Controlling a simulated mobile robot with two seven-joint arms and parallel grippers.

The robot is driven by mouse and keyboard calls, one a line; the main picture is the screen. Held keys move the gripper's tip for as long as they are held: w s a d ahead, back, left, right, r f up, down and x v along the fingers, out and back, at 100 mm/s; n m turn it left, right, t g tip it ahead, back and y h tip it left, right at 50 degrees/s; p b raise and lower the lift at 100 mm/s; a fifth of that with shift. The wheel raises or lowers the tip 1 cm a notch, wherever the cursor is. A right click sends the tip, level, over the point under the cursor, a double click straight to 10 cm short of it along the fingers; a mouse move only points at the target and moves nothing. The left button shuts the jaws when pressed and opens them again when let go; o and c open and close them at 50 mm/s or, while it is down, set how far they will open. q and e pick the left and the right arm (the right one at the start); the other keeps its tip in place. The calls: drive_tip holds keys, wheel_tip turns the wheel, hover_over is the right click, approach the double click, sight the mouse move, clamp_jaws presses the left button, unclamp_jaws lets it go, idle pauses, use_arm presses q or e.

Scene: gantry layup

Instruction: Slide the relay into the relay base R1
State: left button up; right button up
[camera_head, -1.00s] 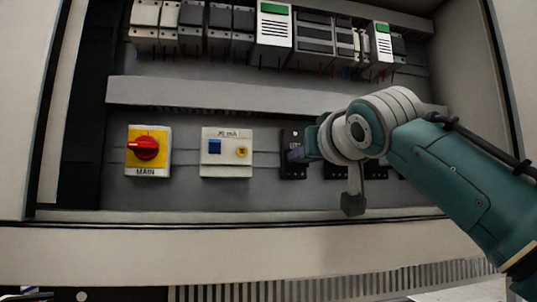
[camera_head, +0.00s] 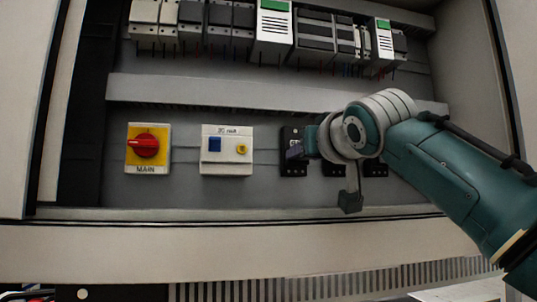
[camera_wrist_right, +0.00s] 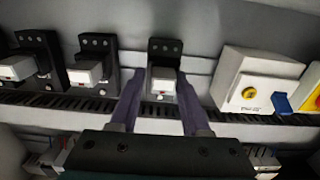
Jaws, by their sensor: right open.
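In the wrist view a small pale relay with a red mark (camera_wrist_right: 163,84) is at a black relay base (camera_wrist_right: 165,49), the one nearest the white switch unit. My right gripper (camera_wrist_right: 161,84) is open, with one purple-grey finger on either side of the relay; a gap shows beside it. The relay looks upright and in line with the base; how deep it sits cannot be told. In the head view that black base (camera_head: 293,168) is partly hidden behind my right gripper (camera_head: 296,151). My left gripper is not in view.
Two more black bases with pale relays (camera_wrist_right: 92,73) (camera_wrist_right: 17,67) stand beside it. A white unit with a blue button (camera_head: 227,165) and a red MAIN switch (camera_head: 147,146) are to the left in the head view. A grey duct (camera_head: 220,94) runs above.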

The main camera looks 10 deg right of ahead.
drive_tip(key=shift+a, duration=0.4)
drive_tip(key=shift+d, duration=0.1)
drive_tip(key=shift+s+f+b, duration=0.1)
drive_tip(key=shift+s+b, duration=0.15)
drive_tip(key=shift+b, duration=0.1)
drive_tip(key=s+b, duration=0.6)
drive_tip(key=s, duration=0.2)
drive_tip(key=shift+s+d, duration=0.15)
drive_tip(key=shift+s, duration=0.55)
